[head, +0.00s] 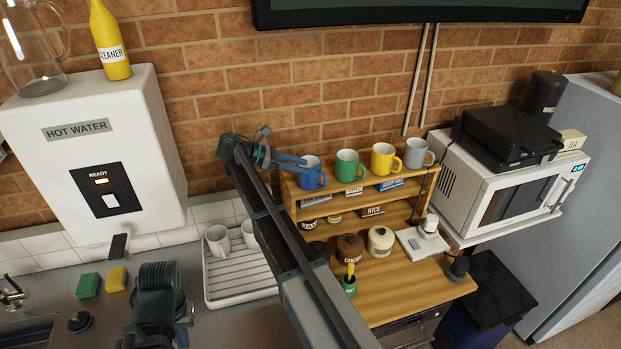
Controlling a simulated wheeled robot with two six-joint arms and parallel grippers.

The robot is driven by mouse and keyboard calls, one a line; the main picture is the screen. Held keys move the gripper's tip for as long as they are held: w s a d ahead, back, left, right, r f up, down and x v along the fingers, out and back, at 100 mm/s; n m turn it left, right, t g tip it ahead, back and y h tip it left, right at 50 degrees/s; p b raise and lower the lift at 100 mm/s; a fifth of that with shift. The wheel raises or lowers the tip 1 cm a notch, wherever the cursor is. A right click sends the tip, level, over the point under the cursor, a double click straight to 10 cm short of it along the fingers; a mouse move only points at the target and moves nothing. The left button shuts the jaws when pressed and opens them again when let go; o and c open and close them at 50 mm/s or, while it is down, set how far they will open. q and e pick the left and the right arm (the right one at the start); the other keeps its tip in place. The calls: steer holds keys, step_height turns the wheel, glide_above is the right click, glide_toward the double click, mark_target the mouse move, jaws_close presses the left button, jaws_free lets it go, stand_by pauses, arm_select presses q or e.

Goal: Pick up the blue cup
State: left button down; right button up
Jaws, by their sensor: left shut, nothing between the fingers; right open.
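The blue cup (312,177) stands upright at the left end of the top shelf of a small wooden rack (354,203). My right gripper (298,163) is open at the cup's left side, with its fingertips by the rim. I cannot tell whether they touch the cup. My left gripper (184,318) is shut and empty, low over the counter at the lower left, far from the cup.
Green (347,168), yellow (383,160) and grey (416,153) mugs stand to the right of the blue cup. White cups sit in a drying rack (242,289). A microwave (508,190) is at right, a hot water unit (95,155) at left.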

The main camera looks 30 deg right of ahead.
mark_target(316, 170)
steer(key=b+x, duration=0.1)
steer(key=x, duration=0.3)
steer(key=shift+c, duration=0.2)
jaws_close()
stand_by(1.2)
